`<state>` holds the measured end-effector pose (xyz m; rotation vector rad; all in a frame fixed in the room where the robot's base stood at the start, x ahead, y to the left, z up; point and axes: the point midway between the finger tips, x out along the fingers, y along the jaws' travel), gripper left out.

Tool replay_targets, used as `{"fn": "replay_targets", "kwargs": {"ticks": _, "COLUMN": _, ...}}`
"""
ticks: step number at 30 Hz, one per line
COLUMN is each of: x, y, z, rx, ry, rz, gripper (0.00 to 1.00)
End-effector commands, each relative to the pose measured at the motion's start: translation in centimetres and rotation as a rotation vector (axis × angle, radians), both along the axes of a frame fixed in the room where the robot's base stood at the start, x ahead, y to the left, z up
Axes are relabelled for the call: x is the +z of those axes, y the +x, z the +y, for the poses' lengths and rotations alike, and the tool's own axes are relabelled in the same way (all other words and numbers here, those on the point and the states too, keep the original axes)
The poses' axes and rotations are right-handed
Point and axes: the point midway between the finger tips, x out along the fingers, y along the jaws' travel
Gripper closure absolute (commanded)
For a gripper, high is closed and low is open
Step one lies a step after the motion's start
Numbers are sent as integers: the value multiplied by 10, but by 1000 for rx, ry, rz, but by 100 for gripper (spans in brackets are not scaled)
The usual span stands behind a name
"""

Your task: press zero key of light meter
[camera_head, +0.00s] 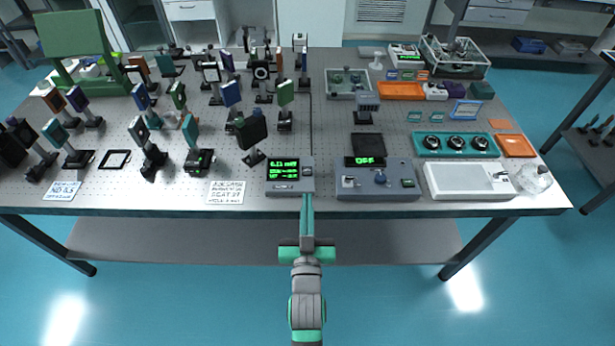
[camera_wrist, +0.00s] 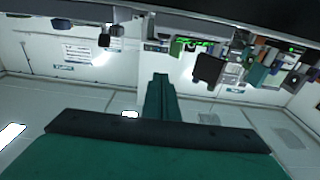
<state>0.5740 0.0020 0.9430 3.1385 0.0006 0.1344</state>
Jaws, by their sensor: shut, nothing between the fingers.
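The light meter appears to be the small grey box (camera_head: 290,176) with lit green text on a dark screen, at the table's front edge in the head view. Small keys sit on its right side and lower face; their labels are too small to read. My gripper (camera_head: 307,200) is shut and empty, with its tips at the front edge of this box near its right corner. I cannot tell whether the tips touch it. In the wrist view the shut fingers (camera_wrist: 160,82) point toward the table, seen tilted and far off.
A white flat box (camera_head: 468,181) lies farther right. A printed card (camera_head: 226,192) lies to the left. Several optics on posts crowd the left and back of the perforated table (camera_head: 330,120).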

Motion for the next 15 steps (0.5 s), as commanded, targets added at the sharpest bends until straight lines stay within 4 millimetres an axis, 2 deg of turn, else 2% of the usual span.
{"fn": "replay_targets", "kwargs": {"ticks": 15, "x": 2, "y": 8, "z": 0, "rx": 0, "ry": 0, "rz": -3, "gripper": 100}}
